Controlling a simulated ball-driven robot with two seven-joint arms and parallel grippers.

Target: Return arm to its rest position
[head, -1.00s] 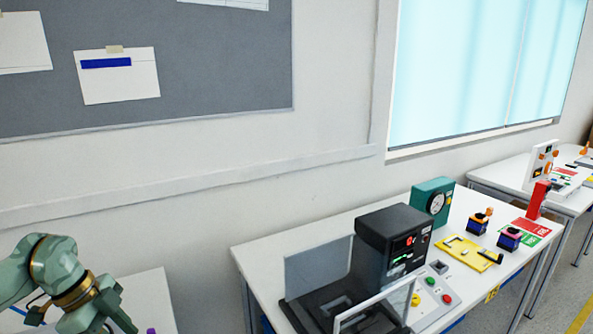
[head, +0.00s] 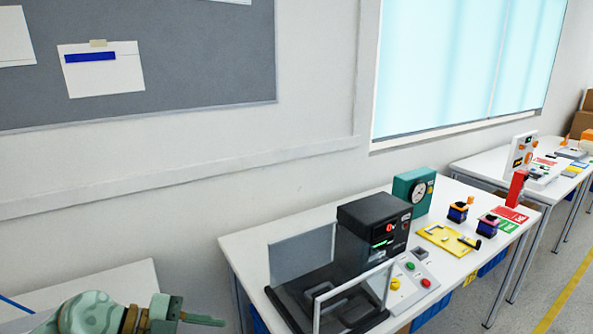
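My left arm is green with brass-coloured joint bands and shows only at the bottom left of the head view. Its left gripper (head: 203,319) points right, over the floor gap by the left white table. I see what looks like one narrow finger edge-on, so I cannot tell whether it is open or shut. I see no object in it. It is well apart from the black machine (head: 370,232). My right arm and gripper are not in view.
A white table (head: 250,250) carries the black machine, a clear-panelled enclosure, a teal gauge box (head: 414,190), a button panel (head: 409,279) and a yellow plate (head: 449,238). An upright white panel with orange parts (head: 521,150) stands farther right. The left table (head: 95,283) looks mostly bare.

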